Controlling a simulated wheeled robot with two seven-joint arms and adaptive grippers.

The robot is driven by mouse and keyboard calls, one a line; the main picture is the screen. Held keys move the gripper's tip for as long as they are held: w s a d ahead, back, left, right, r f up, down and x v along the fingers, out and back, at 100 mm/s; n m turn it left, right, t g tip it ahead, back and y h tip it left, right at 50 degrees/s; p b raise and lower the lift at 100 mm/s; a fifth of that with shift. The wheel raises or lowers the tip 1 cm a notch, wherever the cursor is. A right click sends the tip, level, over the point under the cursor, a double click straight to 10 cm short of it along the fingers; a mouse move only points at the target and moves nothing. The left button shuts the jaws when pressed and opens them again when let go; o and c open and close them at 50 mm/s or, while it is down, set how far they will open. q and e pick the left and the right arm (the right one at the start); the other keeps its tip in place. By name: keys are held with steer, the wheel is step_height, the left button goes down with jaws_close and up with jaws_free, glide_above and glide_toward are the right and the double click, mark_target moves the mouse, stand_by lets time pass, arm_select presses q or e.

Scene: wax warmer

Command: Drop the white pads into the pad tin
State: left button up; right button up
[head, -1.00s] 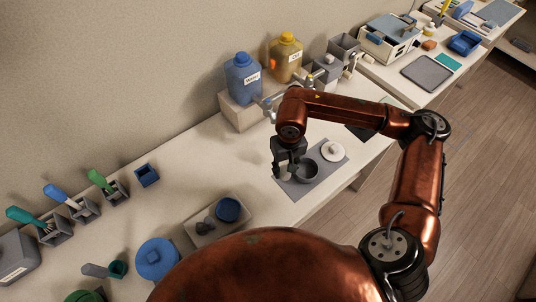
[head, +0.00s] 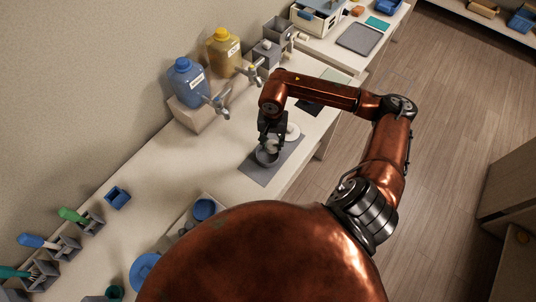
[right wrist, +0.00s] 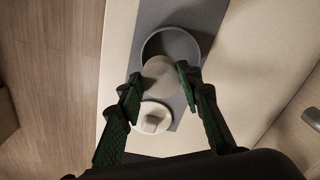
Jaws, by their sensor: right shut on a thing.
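My right gripper (head: 270,143) hangs over the round grey pad tin (head: 265,159) on the grey mat. In the right wrist view its fingers (right wrist: 159,78) are shut on a white round pad (right wrist: 158,70). The pad overlaps the near part of the open tin (right wrist: 170,42) in that view; whether it is above the rim or partly inside, I cannot tell. My left gripper is out of view.
The grey mat (head: 255,174) lies near the table's front edge. Blue (head: 187,82) and yellow (head: 223,52) jugs with taps stand behind on a raised block. A tray with a blue bowl (head: 203,209) is at the lower left. A dark flat piece (head: 309,107) lies beyond the lid.

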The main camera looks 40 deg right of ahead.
steer(key=shift+f+b, duration=0.45)
steer(key=shift+f, duration=1.75)
steer(key=o, duration=1)
step_height(320, 180, up, 12)
steer(key=shift+s, duration=0.1)
